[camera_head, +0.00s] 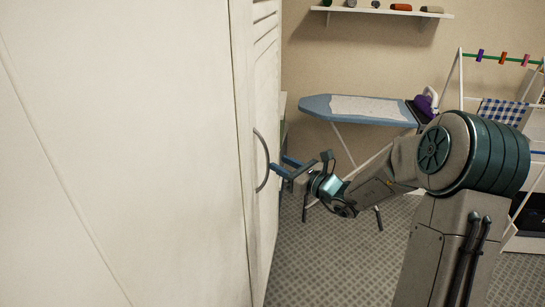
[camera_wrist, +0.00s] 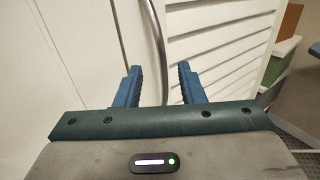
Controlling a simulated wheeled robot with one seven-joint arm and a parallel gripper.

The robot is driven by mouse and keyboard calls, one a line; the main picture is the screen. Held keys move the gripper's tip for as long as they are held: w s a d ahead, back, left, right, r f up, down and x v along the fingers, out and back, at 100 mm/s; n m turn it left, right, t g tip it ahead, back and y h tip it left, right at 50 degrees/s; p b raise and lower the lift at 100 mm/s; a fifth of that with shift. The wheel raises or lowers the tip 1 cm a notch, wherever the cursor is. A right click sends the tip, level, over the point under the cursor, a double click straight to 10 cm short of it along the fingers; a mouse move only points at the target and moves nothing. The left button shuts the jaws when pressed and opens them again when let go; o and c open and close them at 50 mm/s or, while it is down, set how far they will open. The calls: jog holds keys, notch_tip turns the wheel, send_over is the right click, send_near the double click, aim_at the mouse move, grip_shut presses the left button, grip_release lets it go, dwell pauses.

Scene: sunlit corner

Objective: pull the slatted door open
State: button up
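The slatted door (camera_head: 268,85) is the pale panel seen edge-on at centre left in the head view. Its slats fill the upper right of the wrist view (camera_wrist: 215,45). A curved grey bar handle (camera_head: 266,150) stands out from the door, and a curved bar also shows ahead of the fingers in the wrist view. My gripper (camera_head: 280,165) is level with the handle, on its right side, with the blue fingers pointing at it. In the wrist view the two fingers (camera_wrist: 159,80) are apart. Whether they touch the bar I cannot tell.
A plain white panel (camera_head: 110,150) fills the left foreground. Behind my arm stand an ironing board (camera_head: 320,106) and a drying rack (camera_head: 459,75). A shelf (camera_head: 385,11) hangs on the back wall. Patterned floor (camera_head: 325,265) lies open right of the door.

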jog(key=shift+p+x, duration=0.3)
jog(key=shift+x, duration=2.05)
grip_shut()
jog(key=shift+d, duration=0.15)
